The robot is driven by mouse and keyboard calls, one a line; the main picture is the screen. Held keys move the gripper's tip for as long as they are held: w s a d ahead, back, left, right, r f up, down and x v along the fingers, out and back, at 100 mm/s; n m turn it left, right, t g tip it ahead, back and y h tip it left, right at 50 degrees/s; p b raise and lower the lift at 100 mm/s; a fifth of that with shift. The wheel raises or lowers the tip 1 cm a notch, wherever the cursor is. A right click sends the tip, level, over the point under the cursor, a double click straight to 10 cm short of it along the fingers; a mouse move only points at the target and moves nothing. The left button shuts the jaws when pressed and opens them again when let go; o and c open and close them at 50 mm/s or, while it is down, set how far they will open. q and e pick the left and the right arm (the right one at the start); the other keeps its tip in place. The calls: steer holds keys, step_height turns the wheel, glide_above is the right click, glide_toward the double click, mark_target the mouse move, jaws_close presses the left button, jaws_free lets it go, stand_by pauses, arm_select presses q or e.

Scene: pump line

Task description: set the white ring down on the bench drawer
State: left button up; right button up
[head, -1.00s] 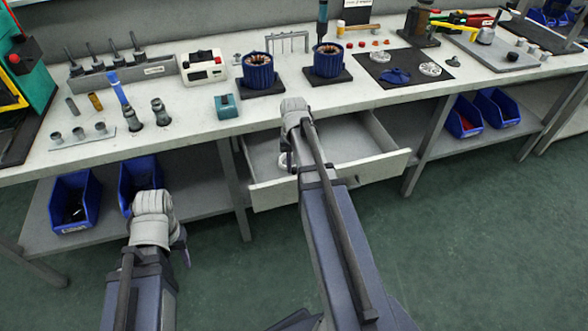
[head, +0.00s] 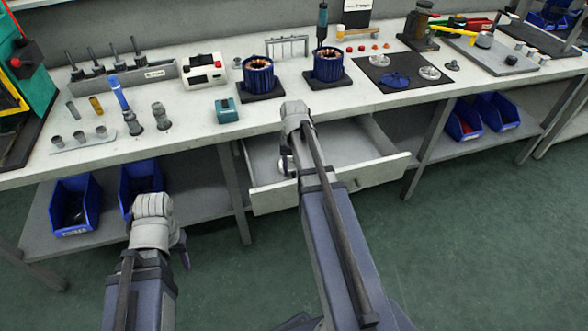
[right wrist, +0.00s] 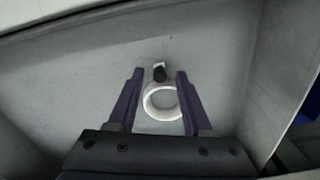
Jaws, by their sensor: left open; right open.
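The white ring (right wrist: 160,102) lies flat on the floor of the open bench drawer (right wrist: 60,85) in the right wrist view. My right gripper (right wrist: 157,75) is open, with its two dark fingers apart on either side of the ring. I cannot tell whether either finger touches it. In the head view the open drawer (head: 355,184) is under the bench, and my right arm reaches over it, hiding part of its inside. My left gripper (head: 184,252) hangs low in front of the bench, away from the drawer, its fingers mostly hidden.
A small dark-ended part (right wrist: 159,73) lies just beyond the ring. The drawer walls are close around my right gripper. The bench top (head: 190,135) above holds two blue motor housings (head: 258,74), a teal block (head: 227,110) and other parts. Blue bins (head: 75,205) stand on the lower shelf.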

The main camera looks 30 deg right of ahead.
step_height(320, 180, up, 12)
steer(key=p, duration=1.1)
steer(key=shift+a+f, duration=0.1)
steer(key=s+a+n, duration=0.1)
steer(key=a, duration=0.3)
steer(key=s+a+n, duration=0.1)
steer(key=a, duration=0.4)
steer(key=s+a+n, duration=0.1)
steer(key=a+n, duration=0.1)
steer(key=a, duration=0.3)
steer(key=shift+s+a, duration=0.15)
steer(key=s+a+n+h, duration=0.1)
steer(key=s+a+n, duration=0.4)
steer(key=s+a, duration=0.4)
steer(key=a, duration=0.6)
steer(key=shift+s+n, duration=0.15)
steer(key=shift+n, duration=0.15)
